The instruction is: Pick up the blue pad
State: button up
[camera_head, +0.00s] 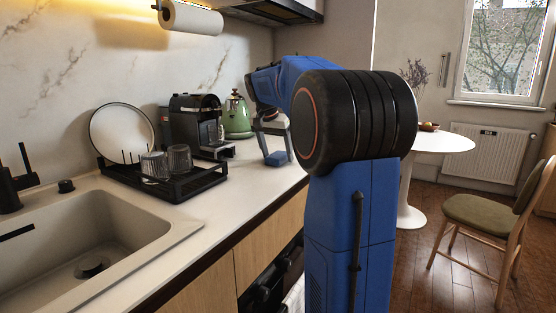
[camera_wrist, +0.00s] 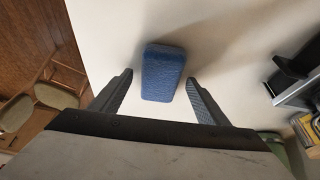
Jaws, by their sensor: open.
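The blue pad (camera_wrist: 162,73) is a small rounded block lying on the white countertop in the wrist view. It also shows in the head view (camera_head: 279,159) on the counter near its edge. My gripper (camera_wrist: 159,82) is open, with one finger on each side of the pad's near end in the picture. A gap shows between each finger and the pad, and I cannot tell how far above the counter the fingertips are. In the head view my gripper (camera_head: 273,147) is over the pad, partly hidden by my arm.
A black coffee machine (camera_head: 197,125) and a green kettle (camera_head: 237,116) stand behind and left of the pad. A dish rack (camera_head: 193,184) with glasses and a plate is farther left, by the sink (camera_head: 95,235). The counter's front edge is close to the pad.

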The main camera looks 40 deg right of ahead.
aim_at(277, 155)
jog(key=shift+c, duration=0.4)
jog(key=c, duration=1)
jog(key=shift+r, duration=0.1)
jog(key=shift+c, duration=0.2)
notch_tip(277, 155, up, 18)
jog(key=shift+r, duration=0.15)
jog(key=shift+o, duration=0.4)
